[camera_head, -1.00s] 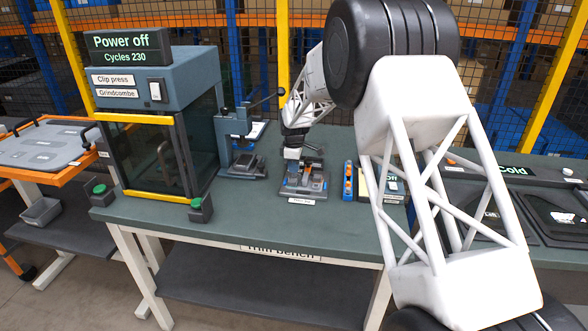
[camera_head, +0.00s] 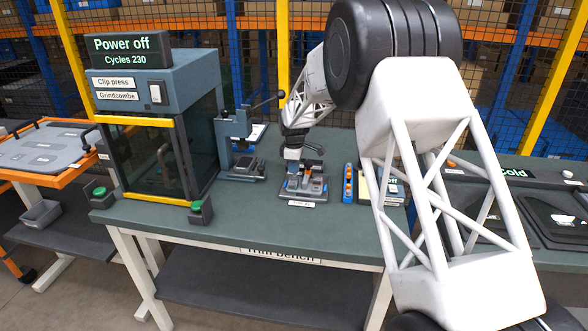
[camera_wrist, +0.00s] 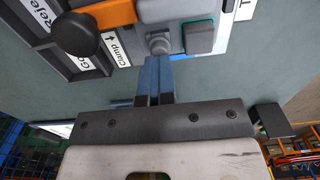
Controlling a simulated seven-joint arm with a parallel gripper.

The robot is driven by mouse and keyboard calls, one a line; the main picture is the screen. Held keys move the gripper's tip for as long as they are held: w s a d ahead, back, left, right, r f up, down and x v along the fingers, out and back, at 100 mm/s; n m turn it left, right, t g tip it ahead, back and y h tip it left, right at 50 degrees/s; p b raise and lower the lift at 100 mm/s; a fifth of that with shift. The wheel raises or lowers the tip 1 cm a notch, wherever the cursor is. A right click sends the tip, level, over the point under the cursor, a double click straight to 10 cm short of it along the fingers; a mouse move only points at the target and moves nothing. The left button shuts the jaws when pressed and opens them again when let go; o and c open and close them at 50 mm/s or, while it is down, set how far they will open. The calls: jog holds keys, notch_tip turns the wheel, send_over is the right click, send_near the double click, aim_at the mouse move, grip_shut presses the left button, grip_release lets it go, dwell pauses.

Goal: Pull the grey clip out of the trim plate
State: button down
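In the head view, my gripper (camera_head: 291,163) reaches down at the fixture's back left.
An orange clamp lever with a black knob (camera_wrist: 75,34) is close left of my fingers. A grey-green block (camera_wrist: 200,38) is close right. A hand press (camera_head: 238,145) and a blue holder (camera_head: 348,183) flank the fixture. The bench front (camera_head: 260,225) is clear.

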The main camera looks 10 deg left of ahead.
jog(key=shift+r, duration=1.75)
dwell(1.5)
jog(key=c, duration=1.4)
grip_release()
jog(key=shift+r, duration=0.1)
jog(key=shift+r, duration=3.8)
jog(key=shift+d, duration=0.1)
